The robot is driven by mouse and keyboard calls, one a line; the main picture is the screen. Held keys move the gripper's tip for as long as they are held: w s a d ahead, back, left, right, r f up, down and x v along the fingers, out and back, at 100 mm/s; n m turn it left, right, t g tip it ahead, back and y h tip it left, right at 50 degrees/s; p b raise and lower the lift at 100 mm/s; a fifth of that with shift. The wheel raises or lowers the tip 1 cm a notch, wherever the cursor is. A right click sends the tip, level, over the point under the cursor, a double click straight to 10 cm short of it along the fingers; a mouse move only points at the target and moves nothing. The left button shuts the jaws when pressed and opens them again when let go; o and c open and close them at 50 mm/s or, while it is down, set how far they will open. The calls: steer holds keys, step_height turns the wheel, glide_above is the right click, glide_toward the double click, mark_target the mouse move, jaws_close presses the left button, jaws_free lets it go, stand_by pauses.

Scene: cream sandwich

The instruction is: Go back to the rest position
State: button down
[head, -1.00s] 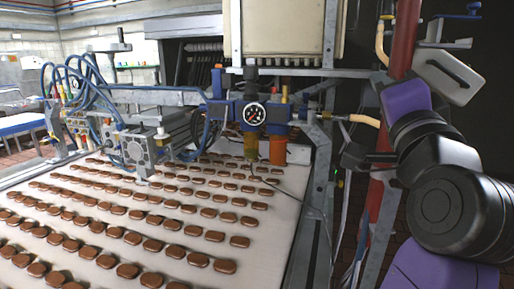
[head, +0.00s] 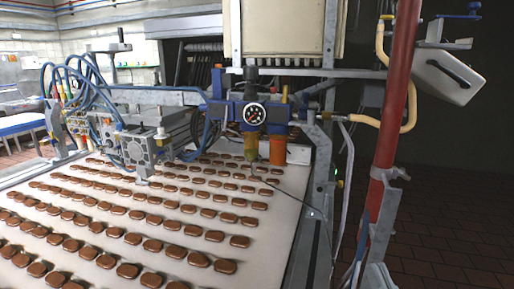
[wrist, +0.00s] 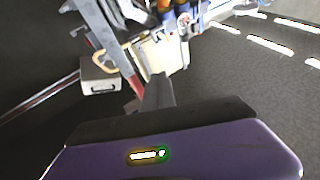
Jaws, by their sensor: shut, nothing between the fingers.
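My gripper (wrist: 158,88) shows only in the wrist view. Its purple body with a small lit strip fills the bottom, and its dark fingers are together with nothing held. It points towards a blurred, tilted view of the machinery and a dark area, and touches nothing that I can see. My arm and gripper are out of the head view.
In the head view, rows of brown biscuits (head: 173,251) lie on the white conveyor (head: 262,226). A pressure gauge (head: 254,114) sits on the machine behind. A red post (head: 388,130) and a grey box (head: 449,78) stand at right. The brick floor (head: 450,245) there is clear.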

steer(key=s+d+f+g+h, duration=0.1)
steer(key=s+f+g, duration=0.2)
steer(key=s+f, duration=0.7)
steer(key=s+d+f+g+h, duration=0.1)
steer(key=s+f+g, duration=0.3)
steer(key=s+f, duration=0.6)
steer(key=s, duration=0.8)
steer(key=shift+f+m+g, duration=0.25)
steer(key=shift+m+g, duration=0.05)
stand_by(0.7)
